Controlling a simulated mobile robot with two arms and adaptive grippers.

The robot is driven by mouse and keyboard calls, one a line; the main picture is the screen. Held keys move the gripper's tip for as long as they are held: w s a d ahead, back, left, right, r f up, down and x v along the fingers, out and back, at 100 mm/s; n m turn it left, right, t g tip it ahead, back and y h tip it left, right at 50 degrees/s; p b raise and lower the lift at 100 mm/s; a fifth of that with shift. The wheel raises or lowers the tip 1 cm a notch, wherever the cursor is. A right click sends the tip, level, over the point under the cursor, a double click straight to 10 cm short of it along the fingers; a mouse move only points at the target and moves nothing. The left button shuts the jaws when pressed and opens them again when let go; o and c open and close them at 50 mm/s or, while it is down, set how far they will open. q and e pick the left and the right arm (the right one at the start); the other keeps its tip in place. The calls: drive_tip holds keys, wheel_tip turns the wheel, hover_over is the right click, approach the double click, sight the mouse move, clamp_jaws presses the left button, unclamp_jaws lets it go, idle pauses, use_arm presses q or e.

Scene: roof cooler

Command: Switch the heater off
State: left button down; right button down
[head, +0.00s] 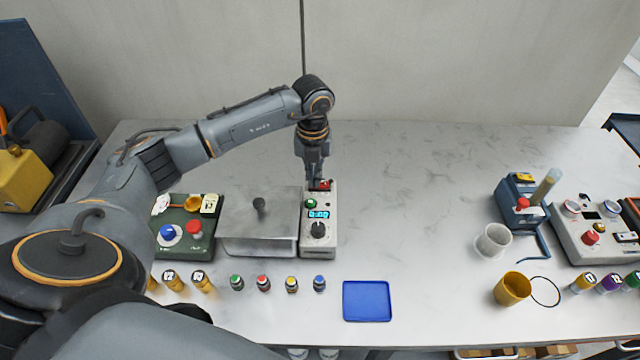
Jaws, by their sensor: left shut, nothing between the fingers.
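A light grey control unit (320,238), probably the heater, stands on the bench right of a lidded metal box (258,222). Its front carries a black knob (318,230), a lit cyan display (318,214) and a green button (311,203). A red switch (323,185) is at its back end. My left gripper (319,182) points down at this back end, shut and empty, with its tips at or just above the red switch. I cannot tell whether they touch, and the gripper partly hides the switch. My right gripper is not in view.
A dark green panel (180,245) with coloured knobs stands left of the box. Several small capped vials (263,284) and a blue tray (367,301) lie in front. A blue device (517,207) and cups stand at right. The bench middle is clear.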

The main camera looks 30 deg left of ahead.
use_arm(q)
wheel_tip(320, 180, up, 7)
drive_tip(key=p, duration=0.4)
drive_tip(key=shift+p, duration=0.3)
idle(0.5)
